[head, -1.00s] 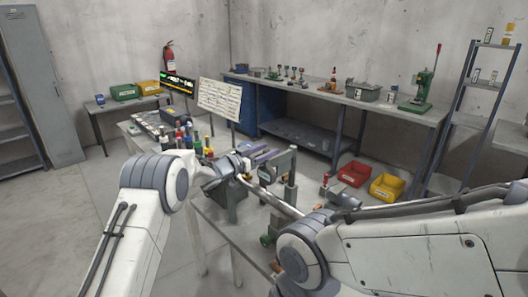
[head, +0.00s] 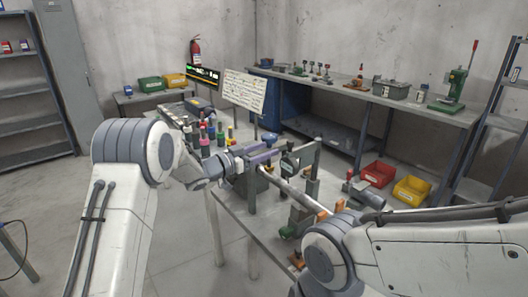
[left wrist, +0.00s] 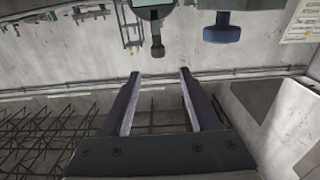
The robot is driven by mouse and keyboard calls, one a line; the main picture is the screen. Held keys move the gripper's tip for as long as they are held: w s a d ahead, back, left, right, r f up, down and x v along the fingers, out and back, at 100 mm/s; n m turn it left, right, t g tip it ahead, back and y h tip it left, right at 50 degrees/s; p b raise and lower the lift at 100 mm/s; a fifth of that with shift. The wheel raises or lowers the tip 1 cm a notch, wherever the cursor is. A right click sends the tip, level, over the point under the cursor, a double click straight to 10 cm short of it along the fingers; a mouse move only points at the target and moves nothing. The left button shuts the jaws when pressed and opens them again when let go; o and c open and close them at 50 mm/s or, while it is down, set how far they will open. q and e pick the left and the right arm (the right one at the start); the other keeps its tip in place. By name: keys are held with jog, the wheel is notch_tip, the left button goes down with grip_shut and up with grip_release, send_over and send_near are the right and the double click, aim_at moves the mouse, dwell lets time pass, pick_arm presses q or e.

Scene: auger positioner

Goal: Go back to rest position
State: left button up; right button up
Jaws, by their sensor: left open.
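My left gripper (head: 262,155) is at the left side of the fixture on the workbench in the head view, with its purple-grey fingers near a grey upright bracket. In the left wrist view the left gripper (left wrist: 158,90) is open, with nothing between its two fingers. A long metal rod (head: 288,188) lies across the fixture in the head view. My right arm crosses the lower right of the head view; its gripper cannot be made out.
Colored bottles (head: 212,133) stand on the bench behind my left arm. A red bin (head: 378,173) and a yellow bin (head: 412,190) are on the right.

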pick_arm(q)
jog(key=shift+d, duration=0.1)
jog(key=s+d+n+y, duration=0.3)
jog(key=s+d+y, duration=0.1)
jog(key=s+y, duration=0.45)
jog(key=s+a+f+g+y, duration=0.1)
jog(key=s+g, duration=0.3)
jog(key=s, duration=0.9)
jog(key=s+a+f+g+y, duration=0.2)
jog(key=s+f+g, duration=0.1)
jog(key=s, duration=1)
jog(key=s+a+f+g+y, duration=0.1)
jog(key=s+a+f+g, duration=0.1)
jog(key=s, duration=1.1)
jog(key=f+g, duration=0.1)
jog(key=g, duration=0.1)
jog(key=shift+s+a+f+g, duration=0.3)
jog(key=shift+a+f, duration=0.05)
